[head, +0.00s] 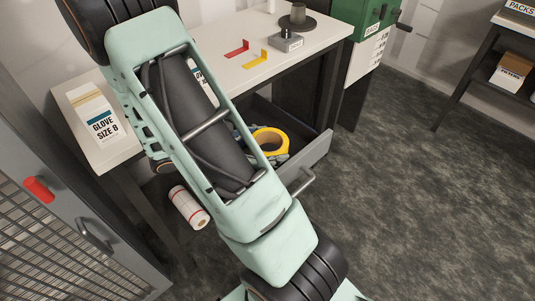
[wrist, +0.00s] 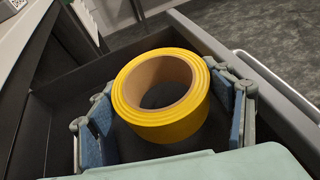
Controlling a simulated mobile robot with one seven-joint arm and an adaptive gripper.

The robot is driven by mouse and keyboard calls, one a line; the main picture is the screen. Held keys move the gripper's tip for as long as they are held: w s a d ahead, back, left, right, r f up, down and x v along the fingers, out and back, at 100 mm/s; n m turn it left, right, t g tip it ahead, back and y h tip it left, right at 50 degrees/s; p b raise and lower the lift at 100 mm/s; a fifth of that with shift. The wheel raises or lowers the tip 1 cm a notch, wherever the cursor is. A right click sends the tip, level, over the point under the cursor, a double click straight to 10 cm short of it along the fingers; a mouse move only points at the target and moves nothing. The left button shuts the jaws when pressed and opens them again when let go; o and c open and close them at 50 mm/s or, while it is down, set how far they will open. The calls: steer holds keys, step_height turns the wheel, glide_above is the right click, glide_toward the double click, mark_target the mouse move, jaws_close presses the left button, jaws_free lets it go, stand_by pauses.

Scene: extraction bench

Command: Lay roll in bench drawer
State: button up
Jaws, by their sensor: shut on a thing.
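The yellow tape roll (wrist: 150,118), with a brown cardboard core, lies between the two blue-padded fingers of my gripper (wrist: 166,112) in the wrist view. My gripper is shut on it. The roll also shows in the head view (head: 264,134), beside my arm, which hides part of the gripper. The bench drawer (head: 312,158) is pulled open, and the roll and fingers are within its walls. The drawer's dark side wall (wrist: 45,100) shows in the wrist view. I cannot tell whether the roll touches the drawer floor.
The bench top (head: 235,72) carries a glove box (head: 97,118), a red bracket (head: 237,49) and a yellow bracket (head: 256,60). A white roll (head: 188,207) is below the bench. A mesh-fronted cabinet (head: 75,225) stands at left.

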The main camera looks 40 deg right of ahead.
steer(key=shift+a+f+b, duration=0.15)
steer(key=shift+f+b, duration=0.05)
steer(key=shift+f, duration=0.7)
steer(key=shift+a+f+b, duration=0.1)
steer(key=shift+f+b, duration=0.1)
steer(key=shift+f, duration=0.7)
steer(key=shift+f, duration=0.1)
steer(key=o, duration=0.9)
steer(key=shift+o, duration=0.2)
steer(key=shift+r, duration=0.2)
steer(key=p+v, duration=0.1)
steer(key=v, duration=1.1)
steer(key=shift+f, duration=0.1)
